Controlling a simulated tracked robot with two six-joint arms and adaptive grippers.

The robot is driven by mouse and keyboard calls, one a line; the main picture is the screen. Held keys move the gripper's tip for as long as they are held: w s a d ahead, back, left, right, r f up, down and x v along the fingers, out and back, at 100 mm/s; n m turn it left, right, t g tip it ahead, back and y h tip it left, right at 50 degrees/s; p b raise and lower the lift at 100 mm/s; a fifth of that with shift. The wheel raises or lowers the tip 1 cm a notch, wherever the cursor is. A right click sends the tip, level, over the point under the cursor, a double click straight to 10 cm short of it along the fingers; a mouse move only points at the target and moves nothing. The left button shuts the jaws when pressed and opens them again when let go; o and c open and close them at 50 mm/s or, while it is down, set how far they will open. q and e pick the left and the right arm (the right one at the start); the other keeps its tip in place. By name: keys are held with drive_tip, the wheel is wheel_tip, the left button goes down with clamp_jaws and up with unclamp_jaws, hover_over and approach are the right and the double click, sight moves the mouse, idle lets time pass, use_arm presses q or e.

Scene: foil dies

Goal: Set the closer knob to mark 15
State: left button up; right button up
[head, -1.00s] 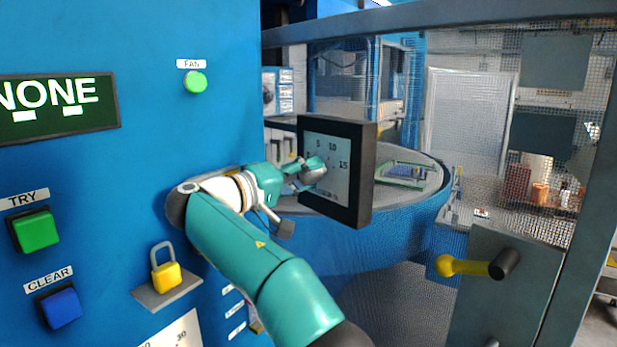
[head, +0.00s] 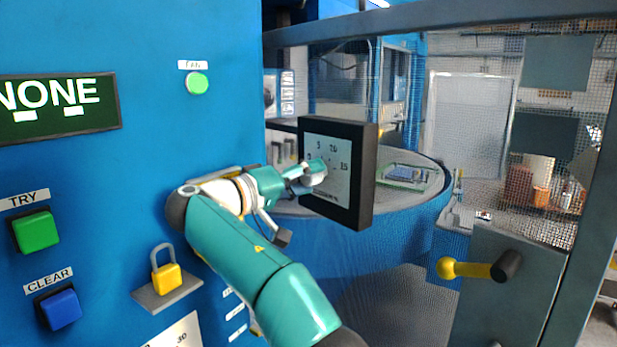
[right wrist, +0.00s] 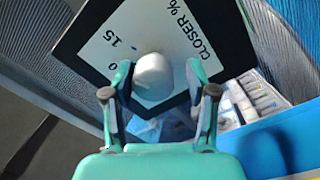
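The closer knob (right wrist: 152,78) is a pale, rounded knob on a white dial plate with a black frame. In the head view the dial plate (head: 343,178) faces left, with printed numbers around the knob. In the right wrist view it reads "CLOSER %", with 0 and 15 legible. My right gripper (right wrist: 158,82) has its fingers on either side of the knob. A gap shows at the right finger; the left finger is very close, and I cannot tell if it touches. The gripper (head: 312,174) hides part of the dial in the head view. No pointer on the knob is clear. My left gripper is out of view.
The blue panel at left carries a green FAN button (head: 197,84), a green TRY button (head: 36,231), a blue CLEAR button (head: 60,309) and a yellow padlock (head: 166,278). A mesh guard with a yellow handle (head: 464,269) stands at right.

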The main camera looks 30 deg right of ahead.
drive_tip(key=shift+s+r, duration=0.1)
drive_tip(key=shift+r, duration=0.05)
drive_tip(key=s+a, duration=0.1)
drive_tip(key=a, duration=1.1)
drive_tip(key=shift+f, duration=0.2)
drive_tip(key=shift+d+f, duration=0.1)
